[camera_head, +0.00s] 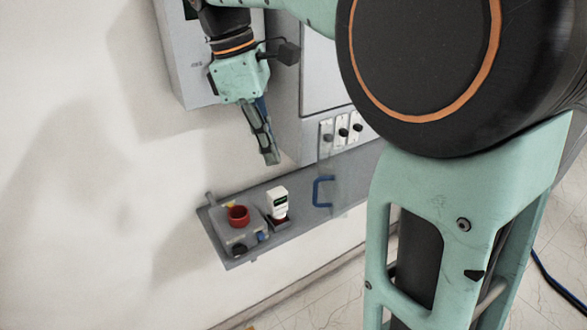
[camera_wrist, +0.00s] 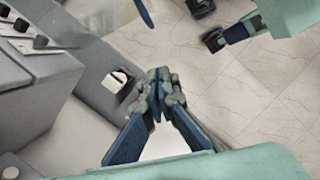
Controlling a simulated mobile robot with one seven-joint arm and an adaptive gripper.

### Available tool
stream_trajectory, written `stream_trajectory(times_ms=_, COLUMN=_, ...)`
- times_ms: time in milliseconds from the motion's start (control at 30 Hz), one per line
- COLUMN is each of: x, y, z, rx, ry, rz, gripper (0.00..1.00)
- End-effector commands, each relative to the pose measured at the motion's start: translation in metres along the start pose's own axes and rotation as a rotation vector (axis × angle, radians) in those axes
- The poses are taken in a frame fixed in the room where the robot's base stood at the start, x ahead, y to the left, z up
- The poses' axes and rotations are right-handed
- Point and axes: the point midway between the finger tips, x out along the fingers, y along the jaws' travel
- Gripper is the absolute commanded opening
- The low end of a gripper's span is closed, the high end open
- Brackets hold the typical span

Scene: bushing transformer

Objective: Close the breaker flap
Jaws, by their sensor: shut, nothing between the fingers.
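The breaker flap (camera_head: 340,180) is a clear panel with a blue handle (camera_head: 318,191). It stands open, sticking out below a row of breakers with dark knobs (camera_head: 341,132). In the wrist view part of the clear flap (camera_wrist: 92,14) and its blue handle (camera_wrist: 145,12) show at the top, cut off by the edge. My gripper (camera_head: 272,160) is shut and empty, pointing down, to the left of the flap and handle and apart from them. In the wrist view my gripper (camera_wrist: 160,88) has its blue fingers together at the tips.
A grey shelf (camera_head: 300,219) runs below, bearing a grey box with a red ring (camera_head: 238,215) and a white device (camera_head: 278,203). Grey cabinets (camera_head: 188,70) stand on the wall behind my gripper. Tiled floor is open in front.

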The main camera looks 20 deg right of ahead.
Motion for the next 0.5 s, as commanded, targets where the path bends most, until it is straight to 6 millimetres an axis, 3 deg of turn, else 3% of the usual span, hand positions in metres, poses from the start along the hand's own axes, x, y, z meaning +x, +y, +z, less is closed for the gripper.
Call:
stream_trajectory(times_ms=333, x=0.075, y=0.000, z=0.001, rx=0.004, ry=-0.001, rz=-0.001, gripper=0.00)
stream_trajectory(times_ms=500, x=0.079, y=0.001, z=0.026, rx=0.008, ry=0.001, rz=0.002, gripper=0.00)
